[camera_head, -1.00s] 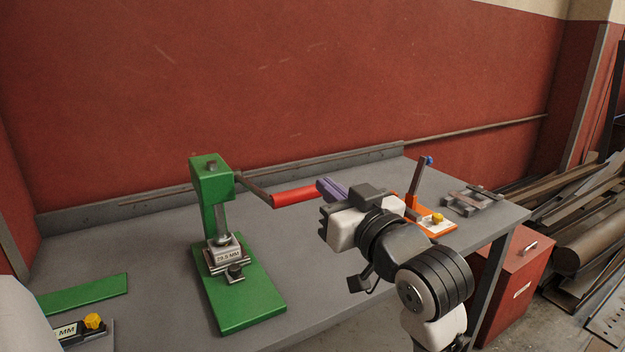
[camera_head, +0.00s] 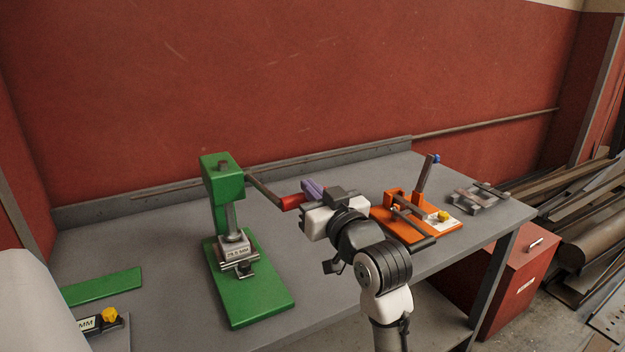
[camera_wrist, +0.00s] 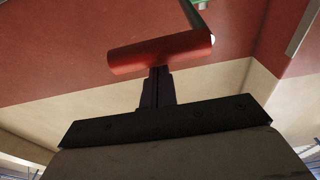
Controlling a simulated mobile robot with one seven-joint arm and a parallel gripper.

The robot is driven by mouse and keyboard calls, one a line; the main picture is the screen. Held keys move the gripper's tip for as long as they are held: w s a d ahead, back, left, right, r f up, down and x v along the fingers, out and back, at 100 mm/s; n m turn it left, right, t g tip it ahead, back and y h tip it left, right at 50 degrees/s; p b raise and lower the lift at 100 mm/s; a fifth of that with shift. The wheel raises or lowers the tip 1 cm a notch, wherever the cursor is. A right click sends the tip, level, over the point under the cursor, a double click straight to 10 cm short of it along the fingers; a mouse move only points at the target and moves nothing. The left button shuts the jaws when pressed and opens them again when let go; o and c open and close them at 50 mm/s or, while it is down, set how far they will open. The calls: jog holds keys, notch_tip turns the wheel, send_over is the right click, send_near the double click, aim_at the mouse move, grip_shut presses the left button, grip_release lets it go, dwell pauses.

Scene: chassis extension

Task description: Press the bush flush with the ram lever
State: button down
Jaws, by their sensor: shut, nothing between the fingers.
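The bush is too small to make out clearly at the ram's foot. The ram lever (camera_head: 263,189) reaches right from the press head and ends in a red handle (camera_head: 290,202), partly hidden by my gripper. My gripper (camera_head: 309,186) has purple fingers, shut and empty, at the handle's right end. In the wrist view the shut fingers (camera_wrist: 158,74) point at the handle (camera_wrist: 160,53), which crosses just past their tips; I cannot tell whether they touch.
An orange fixture (camera_head: 396,208) with an upright lever stands to the right of my arm. A grey clamp-like part (camera_head: 478,198) lies at the bench's right end. A green plate (camera_head: 103,287) and a yellow-knobbed gauge (camera_head: 108,316) are at the left. A red cabinet (camera_head: 512,275) stands below.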

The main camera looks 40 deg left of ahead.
dwell(0.3)
notch_tip(320, 180, down, 8)
jog(key=y+b, duration=0.1)
jog(key=b, duration=0.7)
jog(key=shift+s+d+b, duration=0.15)
jog(key=shift+d+b, duration=0.2)
jog(key=shift+d, duration=0.05)
notch_tip(320, 180, up, 5)
jog(key=p, duration=0.4)
jog(key=f+b+v, duration=0.2)
jog(key=b+v, duration=0.2)
jog(key=v, duration=0.6)
jog(key=shift+t, duration=0.4)
jog(key=shift+s+a+f, duration=0.15)
